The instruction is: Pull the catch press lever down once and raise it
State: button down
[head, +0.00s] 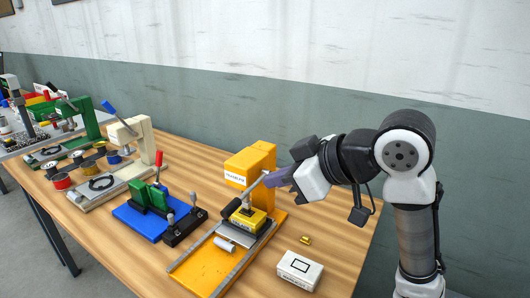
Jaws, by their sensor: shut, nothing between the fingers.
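A yellow-orange press (262,158) stands at the right part of the bench, with a white label too small to read surely. I cannot tell from the label whether it is the catch press. A thin grey lever rod (254,185) slopes up to the right from its side. My gripper (279,178) is at the upper end of this rod, beside the press head, with its fingers shut and nothing held. A purple piece shows there; I cannot tell whether it is a lever grip or my fingertips, nor whether they touch the rod.
A small white box (300,270) and a small brass part (305,240) lie right of the yellow base (195,270). A blue-based fixture (142,220), a cream press (132,140) and a green press (86,118) stand to the left. Bare wood shows at the front left.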

aim_at(231, 208)
jog(key=k+l, duration=0.2)
jog(key=l, duration=0.2)
jog(key=k+l, duration=0.2)
jog(key=l, duration=0.15)
jog(key=k+l, duration=0.25)
jog(key=l, duration=0.15)
